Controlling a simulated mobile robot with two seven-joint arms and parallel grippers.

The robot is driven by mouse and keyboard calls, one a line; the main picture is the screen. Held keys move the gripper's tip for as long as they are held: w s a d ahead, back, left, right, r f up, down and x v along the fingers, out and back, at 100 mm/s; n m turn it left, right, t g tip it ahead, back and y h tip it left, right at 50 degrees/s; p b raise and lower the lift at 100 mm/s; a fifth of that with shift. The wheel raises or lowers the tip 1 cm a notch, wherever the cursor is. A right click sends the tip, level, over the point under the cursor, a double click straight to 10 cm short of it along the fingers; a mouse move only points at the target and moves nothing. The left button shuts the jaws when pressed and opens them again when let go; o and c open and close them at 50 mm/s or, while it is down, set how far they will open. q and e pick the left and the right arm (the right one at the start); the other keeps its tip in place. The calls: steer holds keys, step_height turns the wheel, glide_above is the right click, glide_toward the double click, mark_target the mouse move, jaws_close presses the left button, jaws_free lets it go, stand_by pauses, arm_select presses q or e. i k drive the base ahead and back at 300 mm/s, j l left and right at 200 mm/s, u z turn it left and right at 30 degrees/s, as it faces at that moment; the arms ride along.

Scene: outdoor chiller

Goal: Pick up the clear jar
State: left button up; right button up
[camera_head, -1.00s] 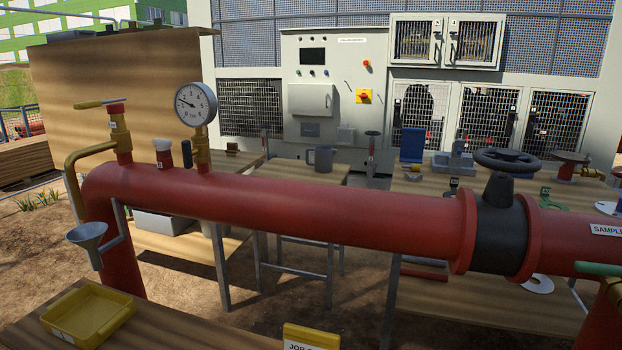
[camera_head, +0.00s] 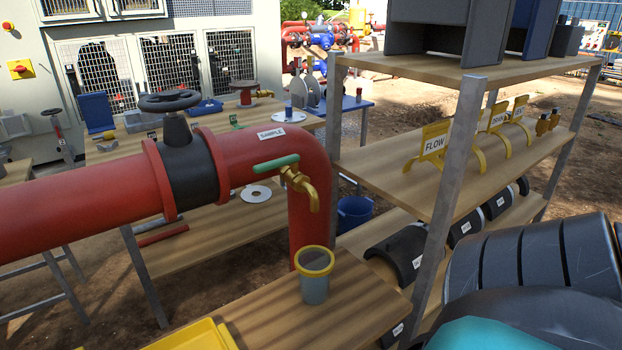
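A clear jar (camera_head: 315,281) with a yellow rim stands upright on the wooden bench in front, just in front of the red pipe's vertical leg. It looks see-through and greyish, and I see no contents clearly. A brass tap (camera_head: 301,186) with a green lever sticks out of the pipe above and behind it. Neither of my grippers is in view. A dark ribbed link with a teal part, which looks like my own arm, fills the lower right corner.
The red pipe (camera_head: 90,208) with a black valve runs across the left. A yellow tray (camera_head: 196,337) sits left of the jar. A shelf rack (camera_head: 460,150) with yellow signs stands at right, its post close to the bench. The bench (camera_head: 262,307) around the jar is clear.

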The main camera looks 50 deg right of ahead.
mark_target(314, 263)
steer(key=z, duration=1.7)
